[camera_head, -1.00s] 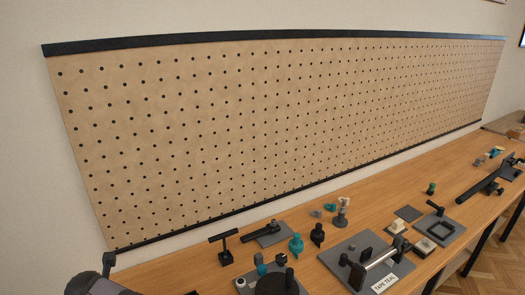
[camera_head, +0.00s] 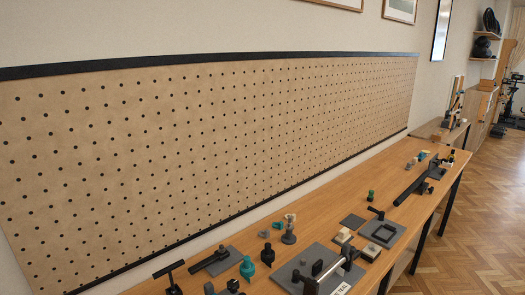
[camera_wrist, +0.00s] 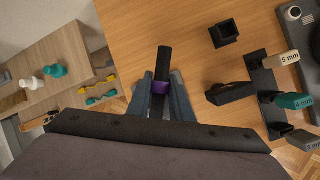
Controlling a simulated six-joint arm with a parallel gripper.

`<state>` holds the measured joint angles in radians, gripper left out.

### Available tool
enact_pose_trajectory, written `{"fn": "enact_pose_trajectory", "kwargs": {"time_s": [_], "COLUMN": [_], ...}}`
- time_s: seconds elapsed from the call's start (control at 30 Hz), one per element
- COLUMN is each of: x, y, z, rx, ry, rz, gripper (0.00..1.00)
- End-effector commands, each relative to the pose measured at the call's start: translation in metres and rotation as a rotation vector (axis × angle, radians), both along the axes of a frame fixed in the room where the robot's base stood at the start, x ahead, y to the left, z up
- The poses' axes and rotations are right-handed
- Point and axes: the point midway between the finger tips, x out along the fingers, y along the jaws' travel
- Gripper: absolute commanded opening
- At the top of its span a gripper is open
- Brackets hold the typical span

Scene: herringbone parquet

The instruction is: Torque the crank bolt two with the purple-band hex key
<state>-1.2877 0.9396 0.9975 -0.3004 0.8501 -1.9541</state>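In the wrist view my gripper (camera_wrist: 160,96) has its two grey fingers closed around a black hex key with a purple band (camera_wrist: 160,87). The key's black end sticks out beyond the fingertips, over bare wood. My gripper is not in the head view. I cannot tell which part is crank bolt two. Candidates in the head view are a long black bar (camera_head: 411,186) at the bench's far end and a black arm on a grey plate (camera_head: 209,261) nearer.
Tools tagged 5 mm (camera_wrist: 289,58), 4 mm (camera_wrist: 293,101) and 3 mm stand at right in the wrist view, beside an empty black square holder (camera_wrist: 223,33). A clamp fixture (camera_head: 325,270) and a square-framed plate (camera_head: 383,232) sit on the bench. A pegboard (camera_head: 230,140) backs it.

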Motion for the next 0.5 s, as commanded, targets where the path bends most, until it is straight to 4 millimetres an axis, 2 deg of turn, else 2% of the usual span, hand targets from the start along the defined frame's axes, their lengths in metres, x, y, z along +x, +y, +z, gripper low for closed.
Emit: {"fn": "enact_pose_trajectory", "kwargs": {"time_s": [0.1, 0.13, 0.2, 0.27, 0.3, 0.37, 0.4, 0.43, 0.5], "x": [-0.0005, -0.0005, -0.0005, -0.0007, -0.0007, -0.0007, -0.0008, -0.0008, -0.0008], "y": [0.0006, 0.001, 0.0011, 0.0012, 0.0012, 0.0012, 0.0013, 0.0013, 0.0013], "z": [-0.0001, 0.0007, 0.0007, 0.0007, 0.0007, 0.0007, 0.0007, 0.0007, 0.0007], "rx": [0.002, 0.004, 0.004, 0.004, 0.005, 0.005, 0.005, 0.005, 0.005], "ry": [0.001, 0.001, 0.001, 0.001, 0.001, 0.001, 0.002, 0.002, 0.001], "rz": [0.0, 0.001, 0.001, 0.001, 0.001, 0.001, 0.0, 0.0, 0.001], "gripper": [0.0, 0.17, 0.0, 0.0, 0.12, 0.0, 0.0, 0.22, 0.38]}}
